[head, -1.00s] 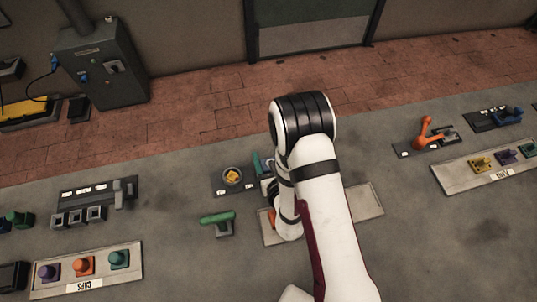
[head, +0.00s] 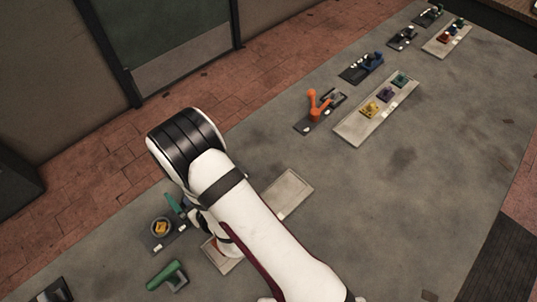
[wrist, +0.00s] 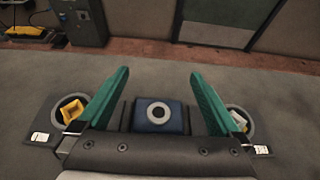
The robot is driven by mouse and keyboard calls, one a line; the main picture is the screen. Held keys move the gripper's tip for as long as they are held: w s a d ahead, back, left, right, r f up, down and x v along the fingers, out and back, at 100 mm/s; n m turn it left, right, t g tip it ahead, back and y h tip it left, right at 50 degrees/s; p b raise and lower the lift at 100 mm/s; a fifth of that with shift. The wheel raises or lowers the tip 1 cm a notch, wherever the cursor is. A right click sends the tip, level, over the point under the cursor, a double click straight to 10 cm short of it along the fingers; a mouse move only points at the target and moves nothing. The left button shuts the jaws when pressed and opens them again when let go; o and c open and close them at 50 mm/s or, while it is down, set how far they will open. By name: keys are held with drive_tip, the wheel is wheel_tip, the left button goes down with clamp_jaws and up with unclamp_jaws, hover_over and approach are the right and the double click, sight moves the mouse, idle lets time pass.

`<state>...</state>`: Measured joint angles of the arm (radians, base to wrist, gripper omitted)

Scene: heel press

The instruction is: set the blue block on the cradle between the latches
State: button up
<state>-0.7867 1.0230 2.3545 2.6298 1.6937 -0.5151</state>
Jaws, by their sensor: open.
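The blue block (wrist: 158,116), with a pale ring around a dark centre on its face, shows in the wrist view between the two teal fingers of my gripper (wrist: 160,74). The fingers are open, with a gap on each side of the block. Narrow dark upright parts stand close beside the block; I cannot tell whether they are the latches. The wrist's dark edge hides the block's lower side and what bears it. In the head view my gripper (head: 182,208) is mostly behind my arm, and the block is hidden there.
A round bowl with a yellow piece (wrist: 70,108) stands left of the fingers, and another bowl (wrist: 240,122) stands right. In the head view, a green-handled device (head: 167,275) is near my arm. An orange lever (head: 318,104) and a tray of coloured pieces (head: 352,130) stand farther right.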

wheel_tip(320, 180, up, 3)
drive_tip(key=shift+f, duration=0.1)
drive_tip(key=shift+w+d+r, duration=0.45)
drive_tip(key=shift+w+d, duration=0.2)
drive_tip(key=shift+w, duration=0.15)
drive_tip(key=w+d, duration=0.1)
drive_tip(key=w+d+r, duration=0.1)
drive_tip(key=d, duration=0.1)
drive_tip(key=w+d, duration=0.2)
drive_tip(key=shift+d+r, duration=0.2)
drive_tip(key=shift+d, duration=0.05)
drive_tip(key=d+r, duration=0.3)
drive_tip(key=d, duration=1.8)
drive_tip(key=shift+s+d+r+n+y, duration=0.15)
drive_tip(key=shift+s+d+n+y, duration=0.15)
drive_tip(key=shift+d, duration=0.05)
